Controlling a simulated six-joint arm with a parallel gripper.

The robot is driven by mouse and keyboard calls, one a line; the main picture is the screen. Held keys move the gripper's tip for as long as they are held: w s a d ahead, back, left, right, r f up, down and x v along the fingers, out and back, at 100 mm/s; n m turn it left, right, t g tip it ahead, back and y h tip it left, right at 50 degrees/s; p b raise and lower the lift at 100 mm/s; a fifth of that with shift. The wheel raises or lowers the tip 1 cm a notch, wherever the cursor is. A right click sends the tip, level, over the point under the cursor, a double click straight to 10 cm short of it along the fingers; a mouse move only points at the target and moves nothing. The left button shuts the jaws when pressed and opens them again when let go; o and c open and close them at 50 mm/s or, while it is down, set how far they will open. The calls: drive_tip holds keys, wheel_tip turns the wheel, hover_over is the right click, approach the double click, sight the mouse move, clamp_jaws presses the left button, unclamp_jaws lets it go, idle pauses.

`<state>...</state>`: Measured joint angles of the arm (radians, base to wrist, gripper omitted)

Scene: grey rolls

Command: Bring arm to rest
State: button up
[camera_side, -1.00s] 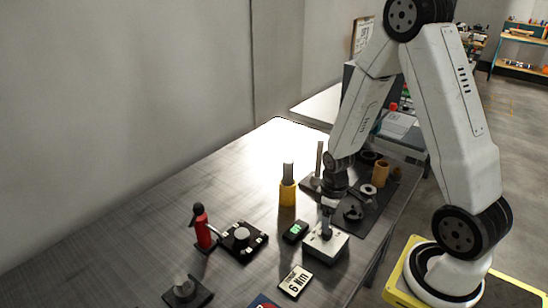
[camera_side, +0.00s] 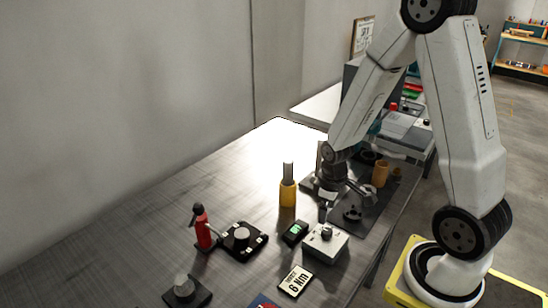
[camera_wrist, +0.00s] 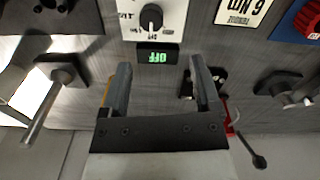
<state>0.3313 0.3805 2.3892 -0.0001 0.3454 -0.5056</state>
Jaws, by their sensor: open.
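My gripper (camera_side: 325,208) is open and empty, above the bench and a little behind the white box with a black knob (camera_side: 325,244). In the wrist view my gripper (camera_wrist: 161,75) shows its two fingers wide apart with bare bench between them. The white box also shows there at the top (camera_wrist: 152,22), beyond the fingertips and apart from them. A small black display (camera_side: 295,233) beside the box is lit green and reads OFF upside down in the wrist view (camera_wrist: 156,57).
The bench (camera_side: 150,220) holds a yellow cylinder with a grey top (camera_side: 288,190), a red tool (camera_side: 203,232), a black knobbed plate (camera_side: 243,240) and a "6 Nm" card (camera_side: 295,281). A dark mat with parts (camera_side: 378,212) lies right of my gripper. The bench's left rear is clear.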

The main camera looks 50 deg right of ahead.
drive_tip(key=a+r+m+t, duration=0.2)
drive_tip(key=a+r, duration=0.5)
drive_tip(key=a, duration=0.2)
drive_tip(key=shift+s+a+r, duration=0.15)
drive_tip(key=shift+a+r, duration=0.2)
drive_tip(key=shift+a, duration=0.05)
idle(0.6)
